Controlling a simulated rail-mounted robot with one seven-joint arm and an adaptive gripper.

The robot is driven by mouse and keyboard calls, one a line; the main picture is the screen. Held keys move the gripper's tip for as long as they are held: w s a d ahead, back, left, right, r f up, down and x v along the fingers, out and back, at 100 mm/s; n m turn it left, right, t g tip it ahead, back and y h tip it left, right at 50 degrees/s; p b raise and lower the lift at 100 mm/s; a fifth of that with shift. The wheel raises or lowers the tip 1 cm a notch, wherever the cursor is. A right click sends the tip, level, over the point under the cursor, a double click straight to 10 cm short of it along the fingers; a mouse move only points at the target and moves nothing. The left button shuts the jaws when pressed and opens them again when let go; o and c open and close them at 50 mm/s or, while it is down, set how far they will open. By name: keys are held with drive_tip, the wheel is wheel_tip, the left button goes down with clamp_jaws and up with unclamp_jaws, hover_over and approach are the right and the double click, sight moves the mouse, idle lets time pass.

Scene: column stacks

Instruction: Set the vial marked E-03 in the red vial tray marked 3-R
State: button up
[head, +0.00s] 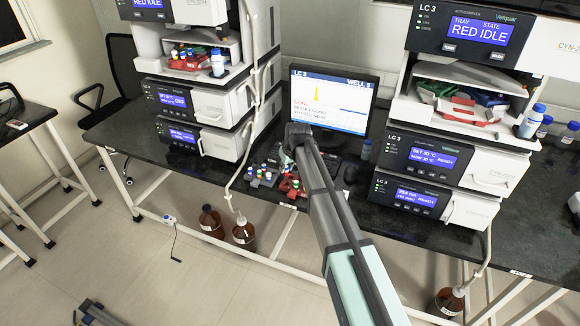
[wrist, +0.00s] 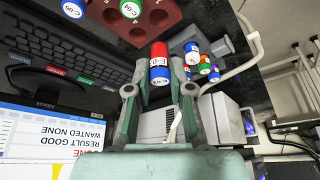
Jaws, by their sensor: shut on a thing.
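My gripper (wrist: 160,92) is shut on a vial (wrist: 160,66) with a red top, a white label and a blue lower band. Its label looks like E-03, partly readable. A red vial tray (wrist: 128,25) with round wells lies beyond the vial in the wrist view; its tray mark is not readable. It bears a green vial marked C-04 (wrist: 131,8) and a blue one marked C-05 (wrist: 74,8). In the head view the red tray (head: 292,189) is on the bench below my gripper, partly hidden. The held vial appears above the bench, apart from the tray.
A grey tray (wrist: 222,47) with several vials stands beside the red one. A keyboard (wrist: 60,50) and a monitor (head: 334,101) are close to my gripper. A mouse (head: 351,174) lies to the right. Instrument stacks flank this space. A pale tube (head: 236,180) runs down at the left.

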sight(287, 172)
drive_tip(key=shift+f+b, duration=0.8)
drive_tip(key=shift+f, duration=1.15)
drive_tip(key=shift+f+b, duration=0.55)
drive_tip(key=shift+f, duration=0.55)
drive_tip(key=o, duration=0.9)
drive_tip(key=shift+r, duration=0.1)
